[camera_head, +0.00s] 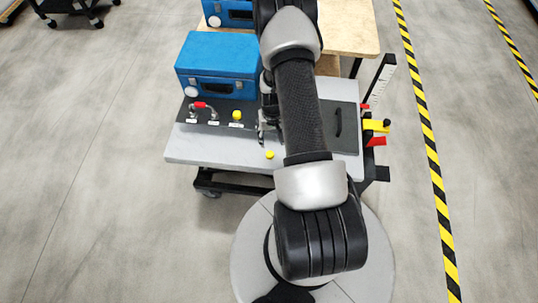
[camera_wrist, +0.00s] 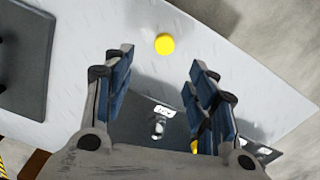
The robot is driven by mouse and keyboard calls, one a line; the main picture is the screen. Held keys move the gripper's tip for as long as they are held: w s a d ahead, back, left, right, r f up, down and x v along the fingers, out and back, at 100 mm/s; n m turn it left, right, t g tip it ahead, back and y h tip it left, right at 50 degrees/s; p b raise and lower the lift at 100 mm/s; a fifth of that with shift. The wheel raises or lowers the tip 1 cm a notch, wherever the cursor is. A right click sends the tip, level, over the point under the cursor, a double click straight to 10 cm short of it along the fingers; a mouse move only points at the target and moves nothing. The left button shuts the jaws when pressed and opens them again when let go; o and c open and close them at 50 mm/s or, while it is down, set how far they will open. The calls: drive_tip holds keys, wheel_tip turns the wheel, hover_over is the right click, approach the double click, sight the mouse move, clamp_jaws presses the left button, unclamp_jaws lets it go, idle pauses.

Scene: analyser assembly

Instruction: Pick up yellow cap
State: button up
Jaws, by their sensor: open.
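A small round yellow cap (camera_head: 270,155) lies on the bare light top of the cart (camera_head: 215,152), near its front edge. The yellow cap also shows in the wrist view (camera_wrist: 165,44), just past my fingertips and apart from them. A second yellow piece (camera_head: 236,115) sits on the dark panel; a yellow part (camera_wrist: 195,146) shows partly hidden behind the right finger in the wrist view. My gripper (camera_wrist: 161,68) is open, with nothing held between its blue-padded fingers. In the head view my gripper (camera_head: 264,132) is partly hidden by my arm, up and left of the loose cap.
A blue case (camera_head: 218,66) stands behind the dark panel. A red-handled fitting (camera_head: 201,105) stands left of the second yellow piece. A metal fitting (camera_wrist: 158,127) shows between my fingers, over the panel. Coloured tags (camera_head: 376,125) stick out at the right. The cart top around the loose cap is clear.

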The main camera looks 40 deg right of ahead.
drive_tip(key=b, duration=0.1)
hover_over(270, 153)
drive_tip(key=f, duration=0.5)
drive_tip(key=shift+s+d+f, duration=0.1)
drive_tip(key=shift+d+f, duration=0.15)
drive_tip(key=shift+f, duration=0.15)
drive_tip(key=f, duration=0.1)
drive_tip(key=f+b, duration=0.1)
drive_tip(key=f, duration=0.1)
drive_tip(key=f+b, duration=0.1)
drive_tip(key=f, duration=0.1)
drive_tip(key=shift+a+f, duration=0.1)
drive_tip(key=shift+a, duration=0.2)
drive_tip(key=c, duration=0.8)
